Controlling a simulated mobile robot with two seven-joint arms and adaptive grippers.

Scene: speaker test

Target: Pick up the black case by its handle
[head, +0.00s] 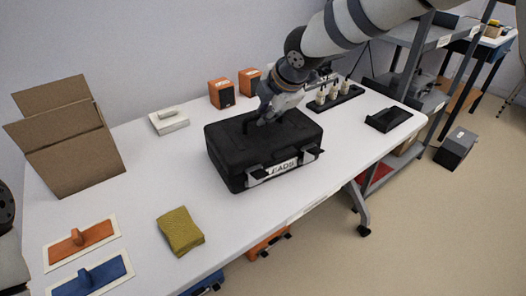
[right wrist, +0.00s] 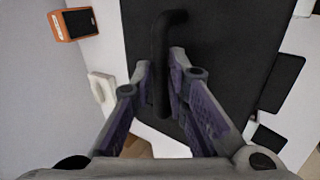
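The black case (head: 235,154) lies flat on the white table with a white label reading "LEADS" on its front. Its black handle (head: 249,122) is on top, partly hidden by my right gripper (head: 266,116). In the right wrist view the handle (right wrist: 163,75) runs between the two fingertips of my right gripper (right wrist: 160,68). The fingers converge on the handle from both sides, with no clear gap at the tips. The case lid (right wrist: 225,50) fills much of that view. My left gripper is not in view.
A cardboard box (head: 70,150) stands at the table's left. A yellow cloth (head: 180,232) and two floats (head: 82,240) lie in front left.

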